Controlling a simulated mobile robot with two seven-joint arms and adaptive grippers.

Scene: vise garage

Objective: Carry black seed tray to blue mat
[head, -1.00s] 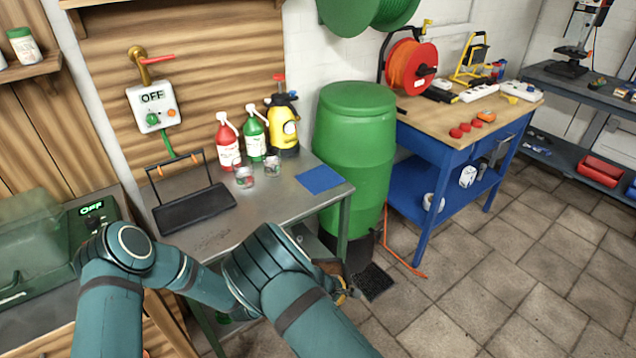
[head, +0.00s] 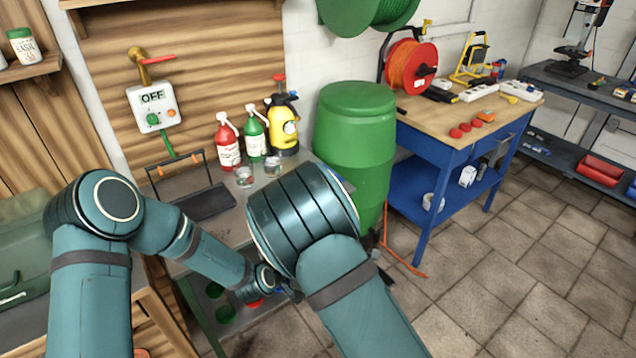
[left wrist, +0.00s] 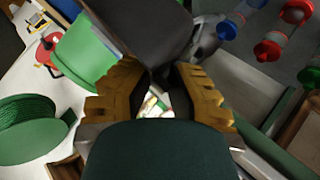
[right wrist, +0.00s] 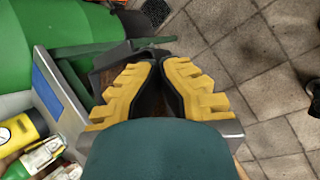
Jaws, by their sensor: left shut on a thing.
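My left gripper (left wrist: 160,72) is shut on a dark thing (left wrist: 145,28) that I cannot identify. My right gripper (right wrist: 157,65) has its fingertips close together beside a dark bar and something brown; whether it holds anything is unclear.
Red (head: 228,148), green (head: 254,140) and yellow (head: 283,125) bottles and small jars stand along the table's back. A green barrel (head: 352,135) stands right of the table. A blue workbench (head: 440,160) is farther right. Tiled floor lies open at right.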

